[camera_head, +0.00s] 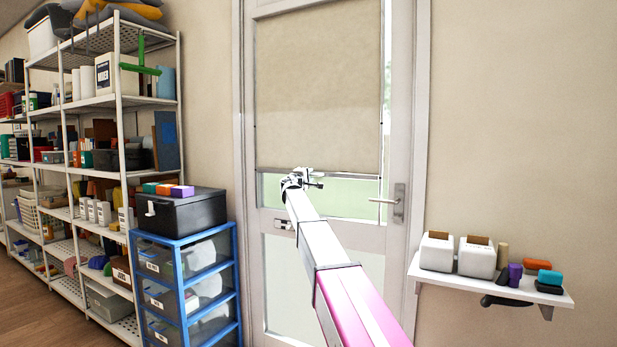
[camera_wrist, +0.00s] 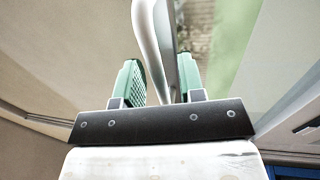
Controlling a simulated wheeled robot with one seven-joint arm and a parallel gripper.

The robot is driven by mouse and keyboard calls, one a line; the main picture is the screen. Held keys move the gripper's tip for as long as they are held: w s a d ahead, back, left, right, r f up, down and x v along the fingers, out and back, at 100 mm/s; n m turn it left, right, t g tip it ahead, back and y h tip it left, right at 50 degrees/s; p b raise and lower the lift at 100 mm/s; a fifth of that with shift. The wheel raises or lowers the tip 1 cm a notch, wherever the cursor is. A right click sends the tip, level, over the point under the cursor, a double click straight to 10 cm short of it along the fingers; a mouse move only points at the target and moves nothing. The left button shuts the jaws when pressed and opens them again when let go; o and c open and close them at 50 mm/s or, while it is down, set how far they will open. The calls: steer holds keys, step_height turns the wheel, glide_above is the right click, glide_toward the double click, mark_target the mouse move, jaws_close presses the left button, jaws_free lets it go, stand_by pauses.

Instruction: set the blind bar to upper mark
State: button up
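The beige blind (camera_head: 318,90) hangs over the upper part of the door's glass. Its thin bottom bar (camera_head: 345,176) runs across just above a strip of pale green glass. My gripper (camera_head: 314,178) is at the left half of the bar. In the wrist view, the green-padded fingers of my gripper (camera_wrist: 160,82) stand apart on either side of the pale bar (camera_wrist: 158,40). The bar lies close to the right finger, with a gap at the left finger. Contact is not clear. I cannot make out the upper mark for certain.
The door handle (camera_head: 385,200) sticks out to the right of my gripper. A blue drawer unit (camera_head: 181,243) with a black box (camera_head: 180,212) on top stands left of the door. A small wall shelf (camera_head: 492,287) holds containers at right. Loaded shelving (camera_head: 121,110) fills the left.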

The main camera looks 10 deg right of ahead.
jaws_close()
step_height(320, 180, up, 23)
stand_by(0.5)
jaws_free()
steer(key=v, duration=1)
steer(key=shift+s+a, duration=0.25)
steer(key=shift+s, duration=0.05)
